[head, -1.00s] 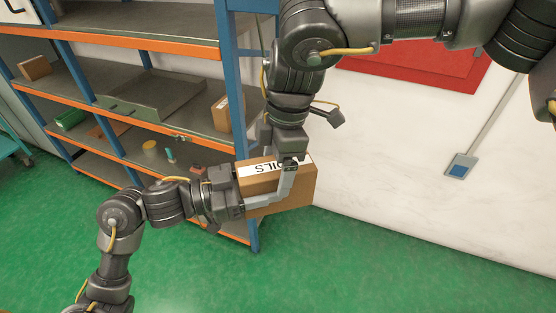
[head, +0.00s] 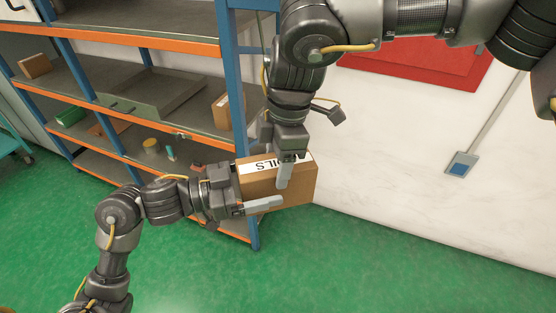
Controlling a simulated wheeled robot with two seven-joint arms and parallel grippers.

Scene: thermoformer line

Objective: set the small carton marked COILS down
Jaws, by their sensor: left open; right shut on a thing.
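The small carton marked COILS (head: 302,190) is a brown box with a white label, partly readable and upside down in the head view. It is held in the air in front of the right end of the shelf rack. My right gripper (head: 285,177) comes down from above and is shut on the carton; one finger shows against its near face. My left gripper (head: 262,204) reaches in from the left and is open, with one finger in front of the carton's lower near side. Its other finger is hidden.
A blue and orange shelf rack (head: 120,40) stands behind at the left, holding a grey tray (head: 150,95), a green bin (head: 72,116) and brown cartons (head: 222,110). A red panel (head: 420,62) and a switch box (head: 461,164) are on the white wall. Green floor (head: 370,270) is clear.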

